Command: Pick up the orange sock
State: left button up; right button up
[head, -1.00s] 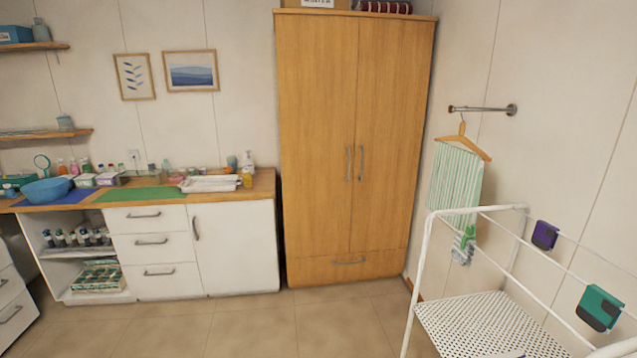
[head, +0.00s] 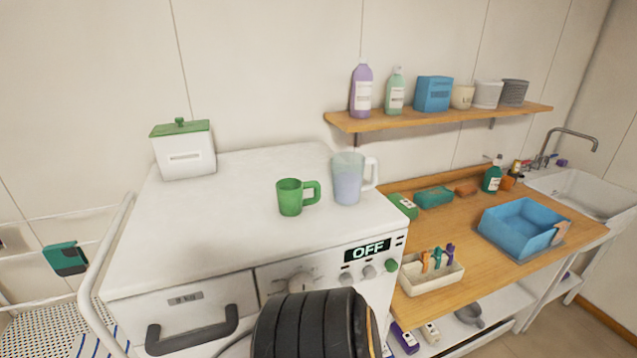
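No orange sock can be made out in the head view. Neither of my grippers shows in this view. A white washing machine (head: 240,225) with an OFF display fills the middle. A dark ribbed round part at the bottom centre covers part of its front, so I cannot see what lies behind it.
A green mug (head: 290,197), a clear measuring jug (head: 347,180) and a white box with green lid (head: 185,152) stand on the machine. Right are a wooden counter (head: 440,228), blue basin (head: 518,228) and sink (head: 585,192). A white drying rack (head: 95,265) stands left.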

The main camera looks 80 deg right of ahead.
aim_at(563, 226)
jog(key=z, duration=4.4)
